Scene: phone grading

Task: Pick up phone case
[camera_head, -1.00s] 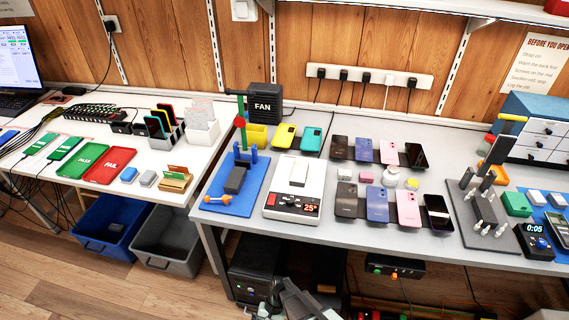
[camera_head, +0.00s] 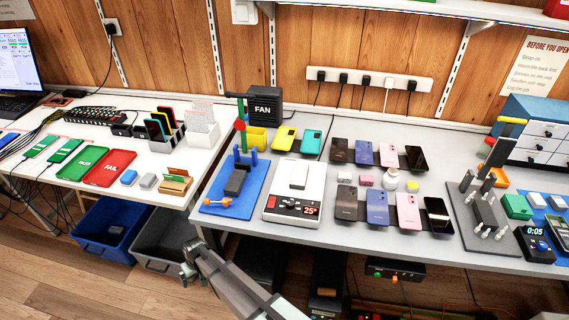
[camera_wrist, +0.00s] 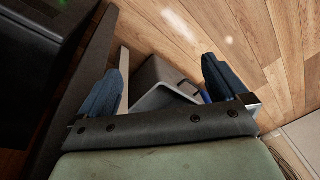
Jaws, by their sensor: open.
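Two phone cases stand out in the head view: a yellow one (camera_head: 285,138) and a teal one (camera_head: 312,142), lying side by side at the back of the grey table, right of the fan. My gripper (camera_head: 188,272) is low in front of the tables, below their tops and well away from the cases. In the wrist view my gripper (camera_wrist: 165,85) shows two blue fingers spread apart, with nothing between them. No case shows in the wrist view.
A grey bin (camera_head: 160,238) is by my gripper, also seen in the wrist view (camera_wrist: 165,85); a blue bin (camera_head: 110,228) stands to its left. The grey table (camera_head: 330,245) holds several phones. The fan (camera_head: 263,106) stands behind the blue-based press (camera_head: 237,180).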

